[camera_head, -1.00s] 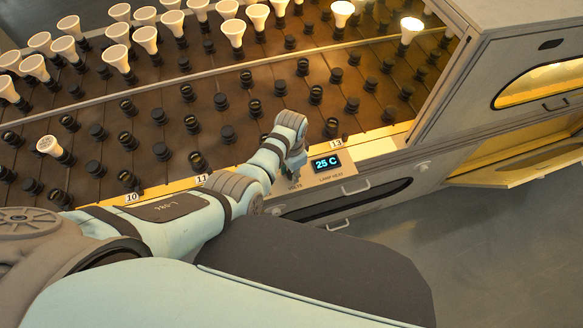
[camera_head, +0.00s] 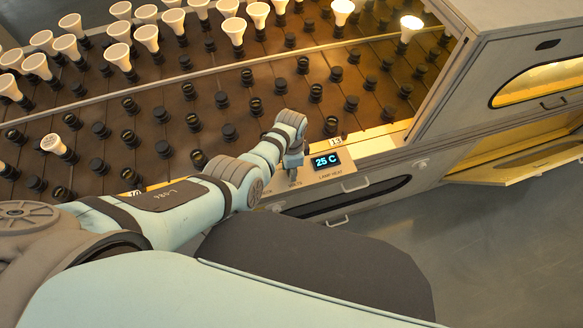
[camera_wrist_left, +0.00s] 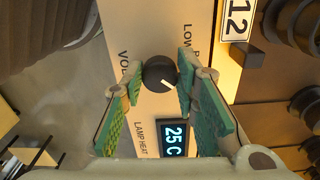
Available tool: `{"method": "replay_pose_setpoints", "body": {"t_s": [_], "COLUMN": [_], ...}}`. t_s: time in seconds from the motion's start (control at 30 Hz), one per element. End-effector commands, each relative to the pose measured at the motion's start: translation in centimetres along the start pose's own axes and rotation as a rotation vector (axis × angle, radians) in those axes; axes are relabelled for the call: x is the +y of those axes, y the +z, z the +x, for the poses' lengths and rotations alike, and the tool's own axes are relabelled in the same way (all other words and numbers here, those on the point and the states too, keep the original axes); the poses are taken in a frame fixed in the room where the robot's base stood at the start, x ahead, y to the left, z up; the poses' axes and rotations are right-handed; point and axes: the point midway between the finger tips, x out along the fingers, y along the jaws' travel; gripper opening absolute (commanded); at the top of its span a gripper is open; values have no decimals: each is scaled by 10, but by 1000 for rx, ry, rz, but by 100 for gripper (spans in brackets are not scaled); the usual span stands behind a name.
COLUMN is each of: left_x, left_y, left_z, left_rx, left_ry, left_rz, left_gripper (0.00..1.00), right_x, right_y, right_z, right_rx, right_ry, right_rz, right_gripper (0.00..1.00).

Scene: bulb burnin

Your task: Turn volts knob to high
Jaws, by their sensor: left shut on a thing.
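The volts knob (camera_wrist_left: 159,74) is a round black knob with a white pointer line, on a pale panel (camera_wrist_left: 122,35) lettered "VOLTS". In the left wrist view its line points to the lower right. My left gripper (camera_wrist_left: 160,70) is shut on the knob, with a green-padded finger on each side. In the head view my left gripper (camera_head: 293,172) reaches down to the panel beside the display (camera_head: 326,161), which reads 25 C. The knob is too small or hidden to make out there. My right gripper is in neither view.
Rows of black sockets and white bulbs (camera_head: 235,30) fill the rack behind the panel; two bulbs at the back right are lit. A cabinet (camera_head: 520,50) stands at the right, with an open flap (camera_head: 520,165) below. Drawer handles (camera_head: 356,186) lie under the panel.

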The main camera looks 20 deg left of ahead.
Motion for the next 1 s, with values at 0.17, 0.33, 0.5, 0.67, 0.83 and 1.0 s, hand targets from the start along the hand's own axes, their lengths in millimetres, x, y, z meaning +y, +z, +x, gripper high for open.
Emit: {"method": "replay_pose_setpoints", "body": {"t_s": [0.17,0.33,0.5,0.67,0.83,1.0], "left_x": [-1,0,0,-1,-1,-1], "left_y": [-1,0,0,-1,-2,-2], "left_z": [-1,0,0,-10,-46,-94], "left_rx": [2,1,1,3,6,4], "left_ry": [-3,-2,-1,-3,-5,-3], "left_rz": [0,0,-1,-1,-1,0], "left_gripper": [39,48,48,48,48,48], "right_x": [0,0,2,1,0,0], "right_y": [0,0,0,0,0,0], "right_z": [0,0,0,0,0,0], "right_rx": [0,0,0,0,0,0], "right_ry": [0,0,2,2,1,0], "right_rz": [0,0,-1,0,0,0], "right_gripper": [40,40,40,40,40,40]}}
